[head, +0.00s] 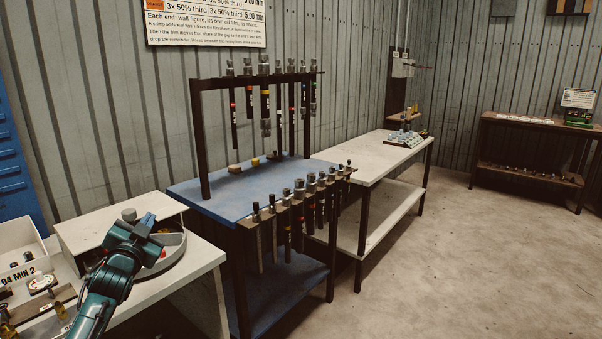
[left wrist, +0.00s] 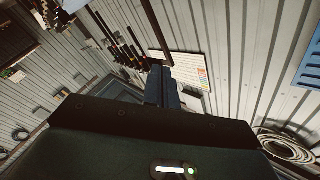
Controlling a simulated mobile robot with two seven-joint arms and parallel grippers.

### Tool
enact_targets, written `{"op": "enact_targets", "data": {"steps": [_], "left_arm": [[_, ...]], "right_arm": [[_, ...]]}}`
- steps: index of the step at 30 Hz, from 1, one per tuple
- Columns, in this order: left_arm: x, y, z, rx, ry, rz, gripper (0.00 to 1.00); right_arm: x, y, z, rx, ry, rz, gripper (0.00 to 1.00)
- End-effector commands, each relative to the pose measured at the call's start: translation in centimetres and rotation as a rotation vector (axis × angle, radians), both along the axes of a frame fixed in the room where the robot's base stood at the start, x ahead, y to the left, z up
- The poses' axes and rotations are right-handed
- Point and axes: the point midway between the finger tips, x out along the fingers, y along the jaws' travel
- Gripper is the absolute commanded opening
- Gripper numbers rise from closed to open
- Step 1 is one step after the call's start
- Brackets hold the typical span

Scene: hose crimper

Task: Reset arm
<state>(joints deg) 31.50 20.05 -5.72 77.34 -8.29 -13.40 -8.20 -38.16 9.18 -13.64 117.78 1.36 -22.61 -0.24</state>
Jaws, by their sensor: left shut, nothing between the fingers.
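My left arm comes in from the lower left of the head view. My left gripper (head: 149,220) is raised over the white table at the left, in front of a round grey dish (head: 174,250). Its fingers are shut with nothing between them. In the left wrist view the closed fingers (left wrist: 160,76) point away toward the corrugated wall. My right gripper is in neither view.
A blue table (head: 225,202) with hoses hanging from a dark rack (head: 250,80) and along its front edge stands to the right. A white table (head: 375,150) is beyond it. A white bin (head: 30,255) is at the left. The right floor is clear.

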Motion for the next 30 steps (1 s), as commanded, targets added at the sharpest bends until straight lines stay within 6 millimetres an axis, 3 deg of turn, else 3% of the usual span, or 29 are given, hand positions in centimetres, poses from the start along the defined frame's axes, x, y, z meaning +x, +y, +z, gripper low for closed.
{"op": "enact_targets", "data": {"steps": [3,8,14,17,21,27,30], "left_arm": [[0.0,0.3,-3.2,-0.314,0.136,0.013,0.00],[-3.3,-3.0,-9.5,-0.323,0.222,-0.030,0.00],[-9.4,-7.6,-17.2,-0.344,0.339,-0.088,0.00],[-14.2,-10.4,-21.4,-0.371,0.415,-0.123,0.00],[-22.6,-14.7,-26.2,-0.431,0.530,-0.169,0.00],[-33.5,-19.0,-29.3,-0.529,0.666,-0.201,0.00],[-36.9,-20.2,-29.5,-0.567,0.708,-0.203,0.00]], "right_arm": [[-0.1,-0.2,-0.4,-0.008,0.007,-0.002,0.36],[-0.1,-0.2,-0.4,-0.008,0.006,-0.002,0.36],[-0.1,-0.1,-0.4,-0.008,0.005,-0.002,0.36],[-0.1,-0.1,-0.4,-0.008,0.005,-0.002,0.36],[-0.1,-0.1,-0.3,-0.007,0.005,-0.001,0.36],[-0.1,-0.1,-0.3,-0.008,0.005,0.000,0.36],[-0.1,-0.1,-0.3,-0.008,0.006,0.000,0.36]]}}
